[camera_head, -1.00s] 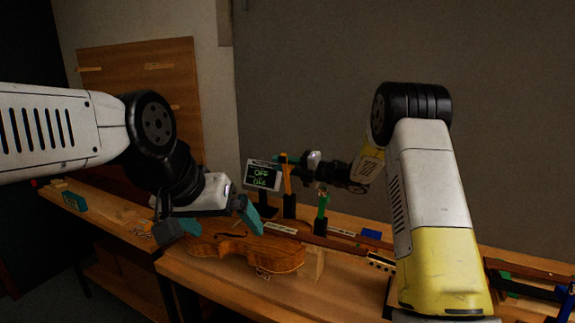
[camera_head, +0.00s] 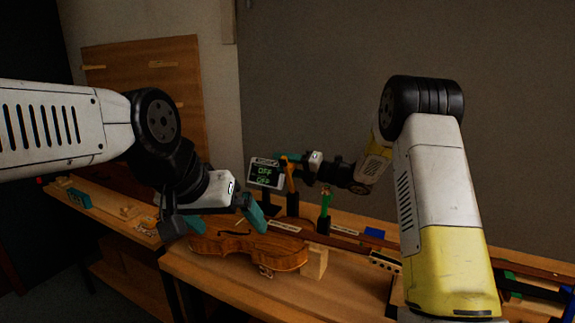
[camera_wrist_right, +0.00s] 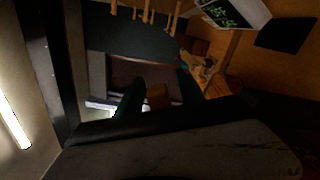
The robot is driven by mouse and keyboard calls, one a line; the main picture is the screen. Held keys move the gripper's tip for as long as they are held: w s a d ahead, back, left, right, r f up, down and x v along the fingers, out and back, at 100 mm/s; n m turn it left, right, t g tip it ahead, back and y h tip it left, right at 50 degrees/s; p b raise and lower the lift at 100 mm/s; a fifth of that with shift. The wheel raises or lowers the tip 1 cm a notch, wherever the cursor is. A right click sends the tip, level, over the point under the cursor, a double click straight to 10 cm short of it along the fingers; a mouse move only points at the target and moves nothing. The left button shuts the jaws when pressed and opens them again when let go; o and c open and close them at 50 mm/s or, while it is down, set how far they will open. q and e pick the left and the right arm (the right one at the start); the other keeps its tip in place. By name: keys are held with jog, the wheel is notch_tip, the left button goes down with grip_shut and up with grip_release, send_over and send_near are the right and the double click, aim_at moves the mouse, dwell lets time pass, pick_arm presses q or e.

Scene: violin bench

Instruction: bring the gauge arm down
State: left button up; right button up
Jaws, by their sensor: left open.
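The violin (camera_head: 250,250) lies on the bench with a small display (camera_head: 265,173) behind it, showing two green lines that appear to read OFF. A thin orange upright (camera_head: 290,180), possibly the gauge arm, stands on a black post (camera_head: 292,204) beside the display. My right gripper (camera_head: 287,158) is at the top of this upright. In the right wrist view its teal fingers (camera_wrist_right: 160,92) are apart, with an orange-brown piece (camera_wrist_right: 158,96) between them and gaps visible at both sides. My left gripper (camera_head: 215,226) is open over the violin's left end.
A green-topped post (camera_head: 325,203) stands right of the orange upright. A wooden block (camera_head: 315,263) sits against the violin. A second bench (camera_head: 110,220) with small items is at the left. My right forearm hides part of the bench's right side.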

jog(key=s+d+r, duration=0.1)
jog(key=s+r, duration=0.1)
jog(key=s, duration=0.6)
jog(key=s+r, duration=0.3)
jog(key=s, duration=0.5)
jog(key=shift+d, duration=0.35)
